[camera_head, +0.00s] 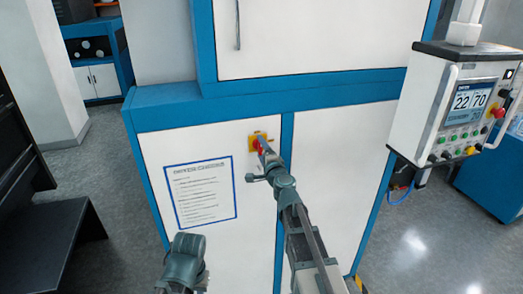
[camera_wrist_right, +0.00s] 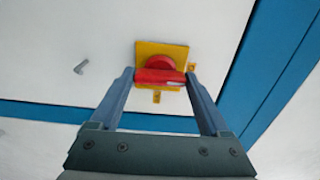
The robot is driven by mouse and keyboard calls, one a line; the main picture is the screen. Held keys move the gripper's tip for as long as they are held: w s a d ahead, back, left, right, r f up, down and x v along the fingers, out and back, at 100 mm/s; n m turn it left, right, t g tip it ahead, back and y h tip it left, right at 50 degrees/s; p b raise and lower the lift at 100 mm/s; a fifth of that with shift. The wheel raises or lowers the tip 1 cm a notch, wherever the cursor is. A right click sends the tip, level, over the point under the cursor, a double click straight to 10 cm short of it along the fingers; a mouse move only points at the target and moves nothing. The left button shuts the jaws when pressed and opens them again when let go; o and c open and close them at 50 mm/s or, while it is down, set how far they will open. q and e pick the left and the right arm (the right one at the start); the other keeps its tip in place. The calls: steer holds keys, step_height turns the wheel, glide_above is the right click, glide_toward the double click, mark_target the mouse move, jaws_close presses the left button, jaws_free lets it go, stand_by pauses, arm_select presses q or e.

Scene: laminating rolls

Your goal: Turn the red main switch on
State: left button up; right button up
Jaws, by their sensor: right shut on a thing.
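The red main switch (camera_head: 258,147) sits on a yellow square plate (camera_head: 252,139) on the white cabinet front in the head view. In the right wrist view the red switch (camera_wrist_right: 160,75) has a round hub and a handle bar lying roughly level, on the yellow plate (camera_wrist_right: 180,52). My right gripper (camera_head: 262,150) reaches the switch; its two fingers (camera_wrist_right: 160,80) stand on either side of the handle bar and are shut on it. My left arm shows at the lower left of the head view, but its fingers do not show clearly.
A blue-framed notice (camera_head: 201,192) is on the cabinet panel left of the switch. A control box (camera_head: 455,105) with screen and buttons hangs at the right. A black bench (camera_head: 50,225) stands at the left. Grey floor shows on both sides.

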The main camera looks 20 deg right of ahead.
steer(key=shift+s, duration=0.1)
steer(key=o, duration=1.2)
